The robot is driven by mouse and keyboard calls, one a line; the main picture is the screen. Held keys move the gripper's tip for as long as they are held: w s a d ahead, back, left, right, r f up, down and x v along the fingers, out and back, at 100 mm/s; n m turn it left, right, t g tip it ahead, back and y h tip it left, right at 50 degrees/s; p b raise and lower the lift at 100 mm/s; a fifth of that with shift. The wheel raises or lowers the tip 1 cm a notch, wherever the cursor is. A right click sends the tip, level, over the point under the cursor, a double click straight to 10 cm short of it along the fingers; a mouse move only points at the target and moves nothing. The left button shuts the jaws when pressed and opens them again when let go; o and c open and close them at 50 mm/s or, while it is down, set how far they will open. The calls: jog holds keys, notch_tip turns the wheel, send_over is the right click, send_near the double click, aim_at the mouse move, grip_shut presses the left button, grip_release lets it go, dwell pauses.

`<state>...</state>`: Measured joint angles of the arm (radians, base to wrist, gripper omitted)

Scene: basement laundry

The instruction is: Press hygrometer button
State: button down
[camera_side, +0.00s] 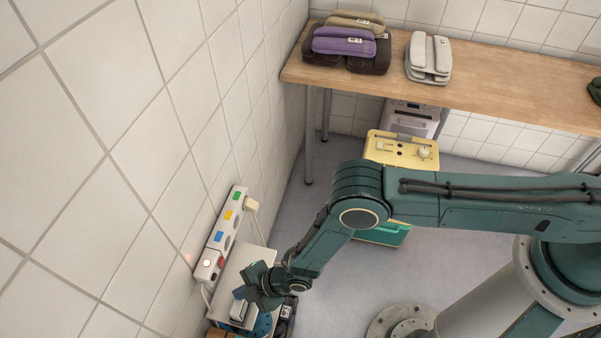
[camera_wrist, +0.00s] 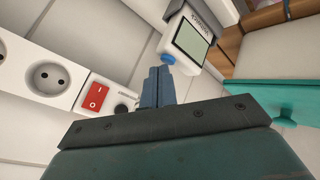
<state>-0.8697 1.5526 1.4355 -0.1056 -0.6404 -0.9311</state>
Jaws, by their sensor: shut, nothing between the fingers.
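The hygrometer (camera_wrist: 190,44) is a white device with a grey screen, at the upper middle of the wrist view. A blue button (camera_wrist: 167,58) shows at its lower left corner. My gripper (camera_wrist: 158,72) is shut and empty, its blue-grey fingertips just below the button in the picture. I cannot tell whether they touch it. In the side view my gripper (camera_side: 239,294) is low by the left wall, over a pale grey-white object (camera_side: 238,311) that is probably the hygrometer, partly hidden by the gripper.
A white power strip (camera_side: 228,224) with coloured marks and a plugged-in cord is on the tiled wall close by. Its red switch (camera_wrist: 96,96) is left of my fingers. A teal surface (camera_wrist: 275,98) lies to the right. A yellow-topped box (camera_side: 401,150) stands beyond my arm, near a wooden counter (camera_side: 480,85).

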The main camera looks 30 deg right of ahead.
jog(key=shift+f, duration=0.15)
dwell(0.4)
jog(key=shift+r, duration=0.65)
dwell(0.4)
jog(key=shift+r, duration=3)
